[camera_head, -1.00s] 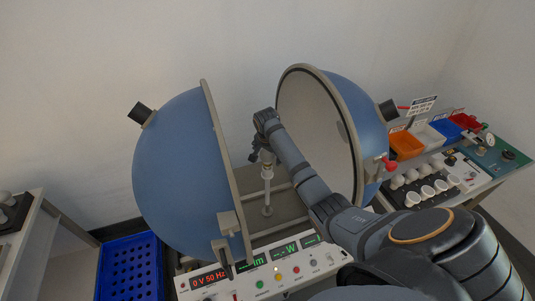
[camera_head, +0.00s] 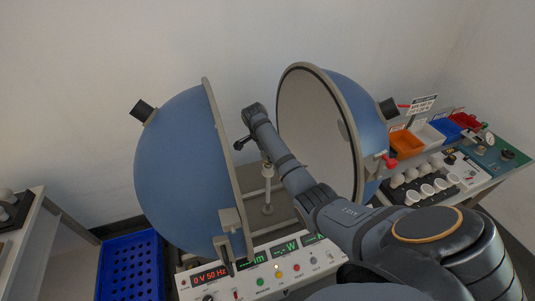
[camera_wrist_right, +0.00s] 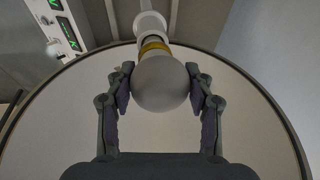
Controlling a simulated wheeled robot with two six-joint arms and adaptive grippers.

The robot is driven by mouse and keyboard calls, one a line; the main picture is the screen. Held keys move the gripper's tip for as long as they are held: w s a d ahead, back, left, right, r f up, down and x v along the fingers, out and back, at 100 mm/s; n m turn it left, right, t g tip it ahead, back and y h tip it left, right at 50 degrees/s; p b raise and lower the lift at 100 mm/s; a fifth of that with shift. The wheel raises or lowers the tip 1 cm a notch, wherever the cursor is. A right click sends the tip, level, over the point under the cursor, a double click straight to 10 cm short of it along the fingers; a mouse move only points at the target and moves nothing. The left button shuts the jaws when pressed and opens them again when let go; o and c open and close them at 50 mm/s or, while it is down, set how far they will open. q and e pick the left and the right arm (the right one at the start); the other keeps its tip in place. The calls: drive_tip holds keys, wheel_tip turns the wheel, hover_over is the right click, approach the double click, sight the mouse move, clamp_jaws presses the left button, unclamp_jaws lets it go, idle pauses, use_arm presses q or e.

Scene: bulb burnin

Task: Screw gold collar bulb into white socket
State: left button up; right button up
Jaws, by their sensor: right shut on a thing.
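In the right wrist view, the bulb (camera_wrist_right: 162,85) has a frosted round globe and a gold collar (camera_wrist_right: 155,46). My right gripper (camera_wrist_right: 162,82) is shut on the globe, one finger on each side. The collar end lines up with the white socket (camera_wrist_right: 150,24) and appears to meet it; how deep it sits cannot be told. In the head view my right arm reaches between the two sphere halves, its wrist above the socket post (camera_head: 267,185). The arm largely hides the bulb and socket there. My left gripper is not in view.
Blue sphere halves (camera_head: 178,170) (camera_head: 345,100) stand open on both sides of my right arm. A control panel (camera_head: 265,270) is in front. A blue crate (camera_head: 130,268) is at lower left.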

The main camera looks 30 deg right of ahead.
drive_tip(key=shift+m+g, duration=0.4)
drive_tip(key=shift+m, duration=0.8)
drive_tip(key=shift+f+m+g+b, duration=0.15)
drive_tip(key=shift+m+g+b, duration=0.2)
drive_tip(key=shift+m, duration=0.75)
drive_tip(key=m+b, duration=0.1)
drive_tip(key=m, duration=0.2)
drive_tip(key=m+g+b, duration=0.1)
drive_tip(key=m+b, duration=0.1)
drive_tip(key=m, duration=0.1)
drive_tip(key=m+g+y+b, duration=0.1)
drive_tip(key=m+b, duration=0.1)
drive_tip(key=m, duration=0.1)
drive_tip(key=shift+w+d+f, duration=0.1)
drive_tip(key=shift+f, duration=0.2)
drive_tip(key=shift+r+m+b, duration=0.3)
drive_tip(key=shift+m+b, duration=0.3)
drive_tip(key=shift+m, duration=0.4)
drive_tip(key=shift+r, duration=0.1)
drive_tip(key=o, duration=1)
drive_tip(key=shift+d, duration=0.1)
